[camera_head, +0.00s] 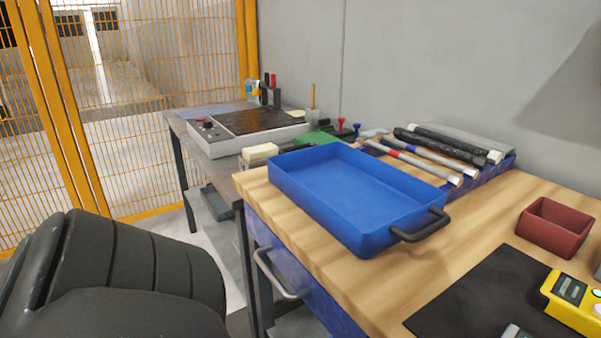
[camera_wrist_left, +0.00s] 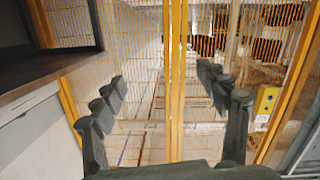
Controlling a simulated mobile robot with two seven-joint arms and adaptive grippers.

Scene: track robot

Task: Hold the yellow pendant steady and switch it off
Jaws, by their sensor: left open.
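A yellow device (camera_head: 572,302), which looks like the pendant, lies at the lower right of the head view, at the edge of a black mat. It has a dark display panel on top and a pale round spot near the right frame edge, which cuts it off. Whether it is switched on cannot be told. My left gripper (camera_wrist_left: 163,76) shows in the left wrist view with its dark fingers wide apart and nothing between them. It faces the orange fence, away from the yellow device. My right gripper is in neither view.
A blue tray (camera_head: 345,185) with black handles stands on the wooden workbench (camera_head: 470,250). A dark red bin (camera_head: 555,227) and the black mat (camera_head: 480,290) are at right. Rods lie on a rack behind. A small yellow box (camera_wrist_left: 266,104) is near the fence.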

